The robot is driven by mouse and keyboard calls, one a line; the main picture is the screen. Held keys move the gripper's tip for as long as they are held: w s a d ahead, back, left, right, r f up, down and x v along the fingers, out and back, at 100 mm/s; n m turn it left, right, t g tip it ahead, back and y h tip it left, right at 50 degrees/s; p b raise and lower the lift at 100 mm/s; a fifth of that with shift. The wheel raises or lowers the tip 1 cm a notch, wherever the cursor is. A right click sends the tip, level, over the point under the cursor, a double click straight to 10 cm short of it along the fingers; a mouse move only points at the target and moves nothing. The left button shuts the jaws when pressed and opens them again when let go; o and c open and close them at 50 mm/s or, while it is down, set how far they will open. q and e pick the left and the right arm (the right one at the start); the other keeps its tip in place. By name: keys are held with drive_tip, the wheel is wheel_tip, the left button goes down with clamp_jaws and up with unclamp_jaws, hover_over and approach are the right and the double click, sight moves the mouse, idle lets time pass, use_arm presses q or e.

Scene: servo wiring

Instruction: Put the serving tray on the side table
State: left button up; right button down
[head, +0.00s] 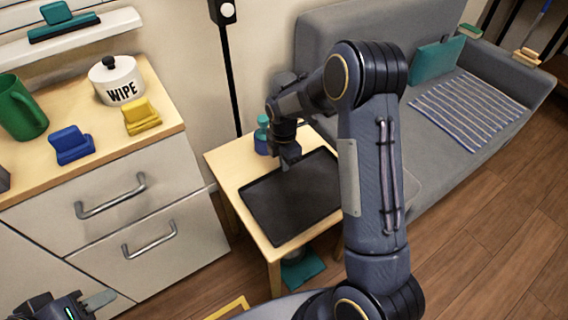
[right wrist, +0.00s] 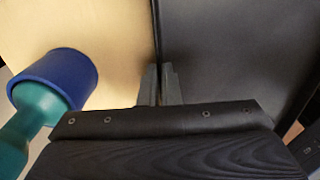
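The dark serving tray (head: 290,205) lies over the top of the light wooden side table (head: 232,160), seemingly flat on it. My right gripper (head: 286,164) points down at the tray's far edge. In the right wrist view the tray (right wrist: 240,50) is on the right and bare tabletop (right wrist: 110,25) on the left. The right fingers (right wrist: 161,84) are close together with the tray's rim running between them. My left gripper (head: 100,299) is at the lower left, away from the tray, and its finger gap is unclear. My right arm hides the tray's right end.
A teal and blue bottle (head: 263,138) stands on the table beside the tray, near my right gripper. A grey sofa (head: 440,130) is to the right. A drawer cabinet (head: 120,210) is to the left. A teal item (head: 302,272) lies below the table.

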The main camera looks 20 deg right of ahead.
drive_tip(key=shift+f, duration=0.2)
drive_tip(key=c, duration=2)
unclamp_jaws()
drive_tip(key=shift+c, duration=0.2)
drive_tip(key=o, duration=0.4)
